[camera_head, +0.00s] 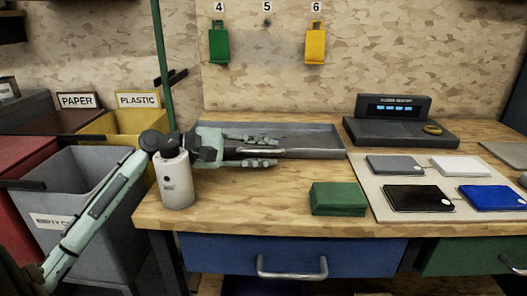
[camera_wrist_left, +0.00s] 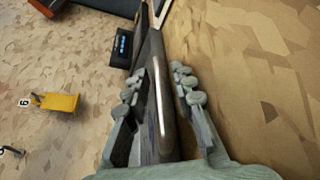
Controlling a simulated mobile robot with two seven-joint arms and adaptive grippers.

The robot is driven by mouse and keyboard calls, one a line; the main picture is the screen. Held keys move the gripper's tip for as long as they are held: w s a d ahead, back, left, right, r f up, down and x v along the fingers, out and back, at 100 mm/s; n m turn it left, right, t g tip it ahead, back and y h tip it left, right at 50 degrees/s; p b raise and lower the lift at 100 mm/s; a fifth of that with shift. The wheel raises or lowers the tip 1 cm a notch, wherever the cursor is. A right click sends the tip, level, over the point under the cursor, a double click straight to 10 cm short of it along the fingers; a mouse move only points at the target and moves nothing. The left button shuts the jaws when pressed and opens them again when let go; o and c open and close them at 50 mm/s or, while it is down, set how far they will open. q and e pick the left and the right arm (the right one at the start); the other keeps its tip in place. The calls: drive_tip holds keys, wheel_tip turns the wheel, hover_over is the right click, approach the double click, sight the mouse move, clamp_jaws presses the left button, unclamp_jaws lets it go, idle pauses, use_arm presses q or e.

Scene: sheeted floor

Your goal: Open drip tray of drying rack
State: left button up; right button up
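A shallow grey metal tray (camera_head: 318,131) lies on the wooden workbench, with a bar handle (camera_head: 264,152) along its near side. I cannot tell for sure whether this is the drip tray, and no drying rack is clearly seen. My left gripper (camera_head: 262,150) reaches in from the left at the tray, its fingers apart on either side of the handle. In the left wrist view the silver handle (camera_wrist_left: 163,95) runs between the open fingers of the left gripper (camera_wrist_left: 161,92), with gaps showing on both sides. My right gripper is not in view.
A black display device (camera_head: 393,107) stands behind right. A green block (camera_head: 338,198) and a pale mat (camera_head: 377,209) with several flat cases lie right. A blue drawer (camera_head: 335,258) is below the bench (camera_head: 240,212). Labelled bins (camera_head: 85,170) stand left; green and yellow tags hang behind.

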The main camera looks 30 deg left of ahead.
use_arm(q)
drive_tip(key=shift+o, duration=0.2)
drive_tip(key=shift+r, duration=0.1)
wheel_tip(320, 180, up, 10)
idle(0.4)
